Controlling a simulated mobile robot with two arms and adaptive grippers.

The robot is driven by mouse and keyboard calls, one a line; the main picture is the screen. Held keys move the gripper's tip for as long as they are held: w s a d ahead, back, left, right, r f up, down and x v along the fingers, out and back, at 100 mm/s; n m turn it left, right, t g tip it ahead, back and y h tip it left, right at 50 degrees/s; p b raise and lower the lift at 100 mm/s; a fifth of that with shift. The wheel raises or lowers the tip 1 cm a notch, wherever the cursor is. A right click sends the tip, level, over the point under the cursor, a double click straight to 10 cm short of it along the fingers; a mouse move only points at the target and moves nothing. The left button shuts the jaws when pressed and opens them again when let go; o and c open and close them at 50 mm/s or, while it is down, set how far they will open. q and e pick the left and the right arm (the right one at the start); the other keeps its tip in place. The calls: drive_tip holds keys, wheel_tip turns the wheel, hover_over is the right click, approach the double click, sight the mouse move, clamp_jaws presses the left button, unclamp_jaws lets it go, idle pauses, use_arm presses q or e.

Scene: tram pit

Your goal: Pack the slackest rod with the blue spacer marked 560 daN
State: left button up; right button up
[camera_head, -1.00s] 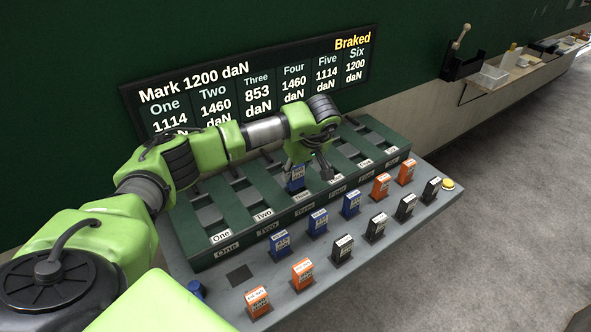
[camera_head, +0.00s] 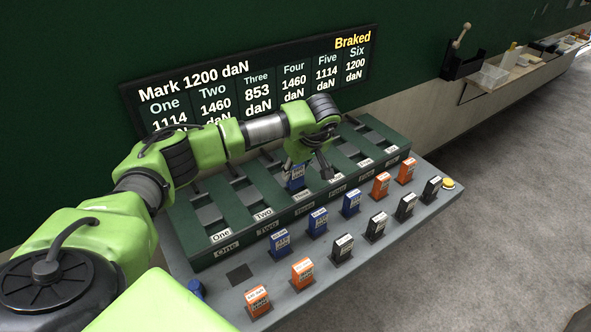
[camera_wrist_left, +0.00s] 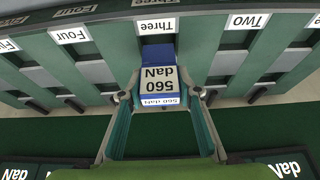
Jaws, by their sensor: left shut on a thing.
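My left gripper (camera_head: 311,172) is shut on a blue spacer (camera_head: 296,178) over the green rod rack (camera_head: 237,208). In the left wrist view the spacer (camera_wrist_left: 159,77) carries an upside-down label reading 560 daN and sits between the two fingers (camera_wrist_left: 162,98). It is in line with the slot labelled Three (camera_wrist_left: 156,26); I cannot tell how deep it sits. The board (camera_head: 255,88) reads Mark 1200 daN and Braked, with Three at 853 daN, the lowest figure I can read. My right gripper is not in view.
Blue spacers (camera_head: 317,222), orange spacers (camera_head: 302,273) and black spacers (camera_head: 343,248) stand along the bench front (camera_head: 323,290). An empty dark square (camera_head: 239,274) lies at the left. A yellow button (camera_head: 448,183) sits at the right end. The floor beyond is clear.

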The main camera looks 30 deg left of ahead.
sight(296, 178)
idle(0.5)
use_arm(q)
drive_tip(key=shift+f+b, duration=1.3)
drive_tip(key=shift+f, duration=0.3)
drive_tip(key=o, duration=1.3)
drive_tip(key=shift+o, duration=0.2)
drive_tip(key=v, duration=1.2)
